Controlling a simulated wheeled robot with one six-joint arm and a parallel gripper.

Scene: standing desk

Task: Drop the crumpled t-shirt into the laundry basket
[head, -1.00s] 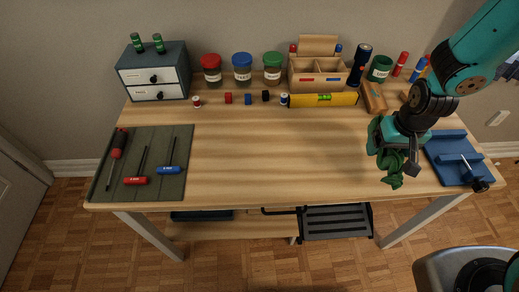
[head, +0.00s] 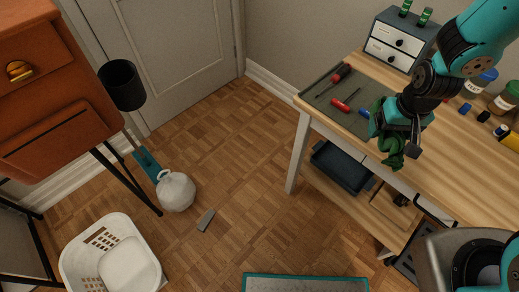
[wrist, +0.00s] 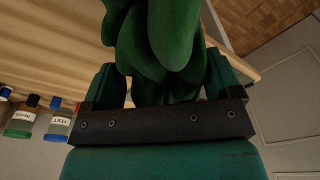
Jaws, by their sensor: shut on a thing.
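A crumpled green t-shirt (head: 391,146) hangs from my gripper (head: 398,128), in front of the near edge of the desk in the head view. The wrist view shows the green cloth (wrist: 165,45) bunched between the two fingers of my gripper (wrist: 165,85), which are shut on it. A white laundry basket (head: 77,252) with slotted sides stands on the floor at the lower left of the head view, well apart from my gripper. The basket's lower part is cut off by the picture edge.
The wooden desk (head: 455,150) holds a tool mat (head: 322,97) and a drawer box (head: 392,50). An orange-brown cabinet (head: 40,95) stands left, with a black bin-like cup (head: 122,85) beside it. Open floor lies between.

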